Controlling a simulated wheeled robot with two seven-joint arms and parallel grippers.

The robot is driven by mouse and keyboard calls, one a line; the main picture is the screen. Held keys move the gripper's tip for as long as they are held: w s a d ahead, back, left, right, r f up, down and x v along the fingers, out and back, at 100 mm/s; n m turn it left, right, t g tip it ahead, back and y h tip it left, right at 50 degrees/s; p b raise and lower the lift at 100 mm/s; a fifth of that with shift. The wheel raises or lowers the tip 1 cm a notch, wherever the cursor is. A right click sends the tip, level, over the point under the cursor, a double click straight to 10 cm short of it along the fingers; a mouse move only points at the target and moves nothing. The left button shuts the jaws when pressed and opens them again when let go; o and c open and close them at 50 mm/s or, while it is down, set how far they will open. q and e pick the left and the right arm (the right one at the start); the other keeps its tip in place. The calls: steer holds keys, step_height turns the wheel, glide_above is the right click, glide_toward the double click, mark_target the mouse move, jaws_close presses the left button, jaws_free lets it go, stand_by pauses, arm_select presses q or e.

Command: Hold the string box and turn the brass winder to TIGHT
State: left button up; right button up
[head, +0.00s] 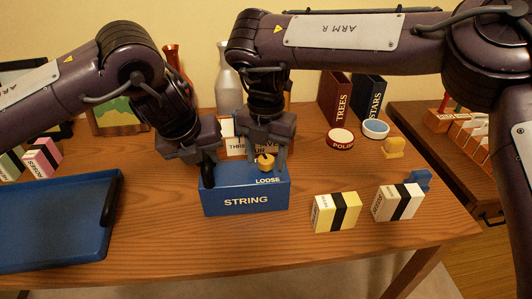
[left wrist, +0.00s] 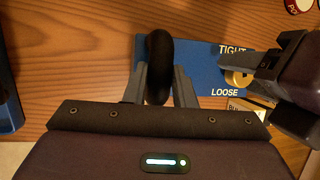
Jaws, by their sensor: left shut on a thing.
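The blue string box (head: 243,202) stands on the desk, STRING facing front. Its top shows TIGHT at the far side and LOOSE at the near side in the left wrist view (left wrist: 208,62). My left gripper (head: 207,172) is shut on the box's black handle (left wrist: 159,52), at the left end of the top. The round brass winder (head: 266,161) sits at the right of the top, also seen in the left wrist view (left wrist: 236,78). My right gripper (head: 266,166) is open, pointing down, its fingers on either side of the winder. Which mark the winder points to is unclear.
A blue tray (head: 52,258) lies at left. Yellow (head: 322,213) and cream (head: 385,203) boxes with black bands stand right of the string box. Behind are a vase (head: 229,88), round tins (head: 341,138) and books (head: 335,97). The desk in front is clear.

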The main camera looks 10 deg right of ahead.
mark_target(266, 159)
steer(key=c, duration=0.9)
steer(key=shift+m, duration=1.6)
steer(key=o, duration=1)
step_height(266, 159, up, 12)
steer(key=shift+r, duration=0.1)
arm_select(q)
steer(key=o, duration=1)
